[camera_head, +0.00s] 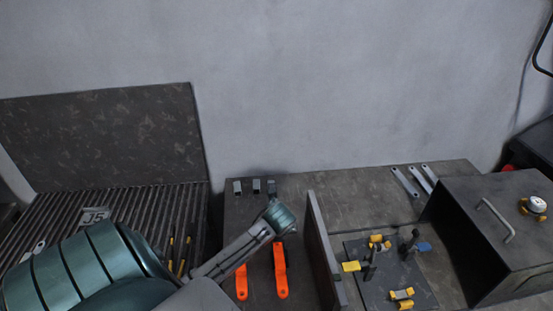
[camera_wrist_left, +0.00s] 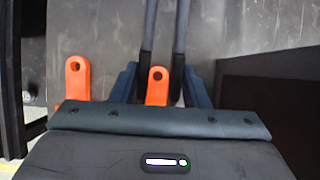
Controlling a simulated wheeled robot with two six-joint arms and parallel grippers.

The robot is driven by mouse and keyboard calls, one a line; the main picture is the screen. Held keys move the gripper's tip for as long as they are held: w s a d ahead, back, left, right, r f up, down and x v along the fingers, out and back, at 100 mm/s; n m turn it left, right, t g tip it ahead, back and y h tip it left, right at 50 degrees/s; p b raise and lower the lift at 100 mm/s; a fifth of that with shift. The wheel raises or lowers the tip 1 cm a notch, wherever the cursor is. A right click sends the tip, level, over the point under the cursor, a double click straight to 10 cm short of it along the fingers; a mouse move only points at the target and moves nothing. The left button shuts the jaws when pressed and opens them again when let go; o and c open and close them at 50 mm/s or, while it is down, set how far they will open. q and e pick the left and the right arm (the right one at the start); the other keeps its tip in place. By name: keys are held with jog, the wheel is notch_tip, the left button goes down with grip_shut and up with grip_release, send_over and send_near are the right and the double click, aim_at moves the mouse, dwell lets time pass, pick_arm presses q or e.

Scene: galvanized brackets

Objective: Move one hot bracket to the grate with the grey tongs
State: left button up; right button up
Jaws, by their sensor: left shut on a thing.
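My left gripper (camera_wrist_left: 160,76) is shut on two dark grey rods, the grey tongs (camera_wrist_left: 148,40), which run away from me between its blue fingers in the left wrist view. In the head view my own wrist hides the fingers and most of the tongs. Several flat grey strips, which look like brackets (camera_head: 404,181), lie at the back right of the bench. I cannot tell whether they are hot. The ribbed grate (camera_head: 150,210) is at the left, with a marked plate (camera_head: 95,215) on it. My right gripper is not in view.
Two orange pieces (camera_head: 241,283) lie near my left gripper. Small grey blocks (camera_head: 256,186) stand behind it. An upright dark panel (camera_head: 323,250) divides the bench. Right of it are a plate with yellow clamps (camera_head: 378,285) and a dark box with a handle (camera_head: 515,210).

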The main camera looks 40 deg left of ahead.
pick_arm(q)
jog(key=shift+r, duration=0.2)
jog(key=shift+r+p, duration=0.7)
jog(key=shift+r, duration=0.15)
jog(key=shift+w+r, duration=0.1)
jog(key=shift+r, duration=0.45)
notch_tip(320, 180, up, 9)
dwell(0.6)
dwell(0.3)
